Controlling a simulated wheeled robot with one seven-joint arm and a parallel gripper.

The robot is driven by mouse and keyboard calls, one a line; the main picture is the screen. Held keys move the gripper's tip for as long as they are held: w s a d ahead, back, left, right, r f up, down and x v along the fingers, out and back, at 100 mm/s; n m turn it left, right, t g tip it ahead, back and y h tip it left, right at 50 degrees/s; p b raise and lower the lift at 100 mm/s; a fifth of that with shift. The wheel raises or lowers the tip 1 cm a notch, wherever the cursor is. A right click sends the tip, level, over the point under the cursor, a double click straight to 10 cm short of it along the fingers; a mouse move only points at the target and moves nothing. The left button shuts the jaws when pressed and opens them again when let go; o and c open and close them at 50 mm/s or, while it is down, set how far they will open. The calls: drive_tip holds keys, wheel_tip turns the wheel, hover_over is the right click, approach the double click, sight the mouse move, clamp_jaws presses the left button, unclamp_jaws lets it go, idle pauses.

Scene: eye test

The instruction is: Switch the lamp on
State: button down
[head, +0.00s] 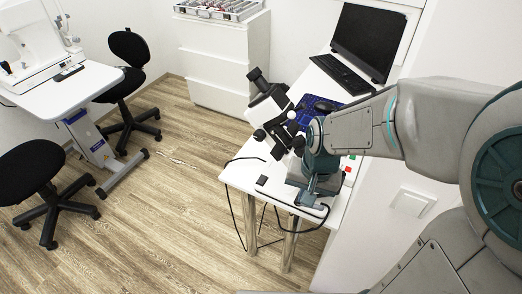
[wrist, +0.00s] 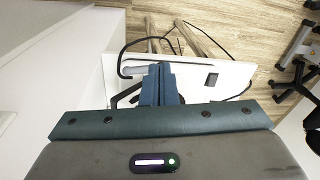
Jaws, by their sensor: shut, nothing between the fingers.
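The likely lamp is a white and black instrument (head: 272,108) with dark eyepieces, standing on a white table. My arm hides part of it. I cannot see whether it is lit. A small dark rectangle (head: 262,180) lies near the table's front left edge; it also shows in the wrist view (wrist: 211,79), right of my fingers. I cannot tell whether it is a switch. My gripper (head: 311,191) points down over the table's near end. In the wrist view my gripper (wrist: 159,67) is shut and empty, with a dark cable beyond the fingertips.
The white table (head: 240,176) also bears a keyboard (head: 341,73), a monitor (head: 368,42) and small red and green pieces. Cables hang from its near edge. A wall switch plate (head: 410,202) is to the right. Black stools (head: 36,172) stand left; the floor (head: 175,190) between is clear.

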drive_tip(key=w+a+f+m+t+h+p, duration=0.25)
drive_tip(key=w+a+f+h+p, duration=0.3)
drive_tip(key=a+f, duration=0.35)
drive_tip(key=w+a+r+t+p, duration=0.4)
drive_tip(key=a+t, duration=0.2)
drive_tip(key=shift+a, duration=0.4)
